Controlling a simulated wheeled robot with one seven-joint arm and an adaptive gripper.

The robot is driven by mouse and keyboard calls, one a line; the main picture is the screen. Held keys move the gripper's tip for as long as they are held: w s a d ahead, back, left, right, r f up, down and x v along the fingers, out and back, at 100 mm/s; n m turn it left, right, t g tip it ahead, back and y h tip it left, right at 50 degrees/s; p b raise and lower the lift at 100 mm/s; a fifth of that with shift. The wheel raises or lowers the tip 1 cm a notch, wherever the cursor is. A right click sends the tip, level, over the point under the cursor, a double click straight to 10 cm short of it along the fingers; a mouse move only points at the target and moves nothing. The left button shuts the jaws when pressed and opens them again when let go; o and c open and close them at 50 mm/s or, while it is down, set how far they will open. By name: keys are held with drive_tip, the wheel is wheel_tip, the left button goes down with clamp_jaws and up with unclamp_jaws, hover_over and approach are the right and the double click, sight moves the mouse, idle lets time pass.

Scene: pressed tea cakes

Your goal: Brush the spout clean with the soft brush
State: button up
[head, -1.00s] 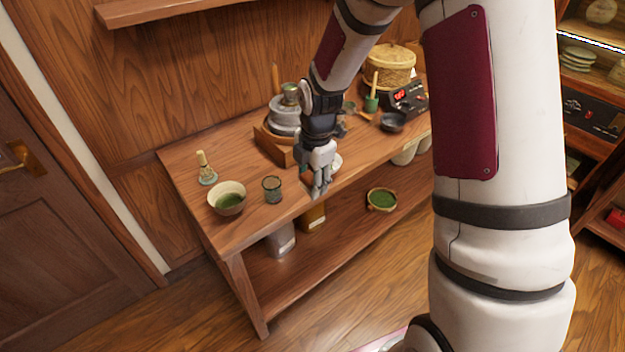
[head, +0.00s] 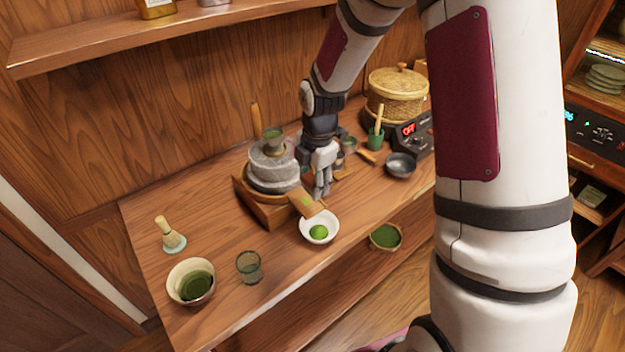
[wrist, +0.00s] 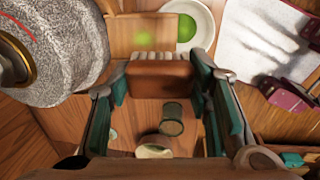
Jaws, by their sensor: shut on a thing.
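The stone mill (head: 273,172) stands on its wooden base. Its wooden spout (head: 306,203) slopes out over a white bowl (head: 319,226) holding bright green powder. In the wrist view the spout (wrist: 140,30) carries a green powder smear, with the white bowl (wrist: 205,22) just right of it. My gripper (head: 322,188) is right beside the spout, above the table. In the wrist view my gripper (wrist: 160,78) is shut on the soft brush (wrist: 160,80), a brown block with pale bristles towards the spout. Bristle contact with the spout cannot be told. The brush is hidden in the head view.
A glass cup (head: 249,267), a matcha bowl (head: 191,282) and a whisk on its stand (head: 172,236) are at the table's left. A dark bowl (head: 400,165), a basket (head: 397,95) and a control box (head: 412,135) are at the right.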

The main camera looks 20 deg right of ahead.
drive_tip(key=shift+w+d, duration=0.2)
drive_tip(key=shift+w, duration=0.3)
drive_tip(key=b, duration=0.4)
hover_over(310, 205)
drive_tip(key=w, duration=0.2)
drive_tip(key=shift+a+f, duration=0.2)
drive_tip(key=shift+f, duration=0.85)
drive_tip(key=shift+a+f, duration=0.2)
drive_tip(key=shift+f, duration=0.85)
drive_tip(key=shift+w+f, duration=0.1)
drive_tip(key=shift+f, duration=1)
drive_tip(key=shift+f+b, duration=0.3)
drive_tip(key=shift+f, duration=0.35)
drive_tip(key=shift+s+d+f+p, duration=0.1)
drive_tip(key=shift+s+d+p, duration=0.1)
drive_tip(key=shift+s+p, duration=0.3)
drive_tip(key=shift+s+d+p, duration=0.15)
drive_tip(key=shift+s+p, duration=0.05)
drive_tip(key=shift+s, duration=0.5)
drive_tip(key=shift+s, duration=0.1)
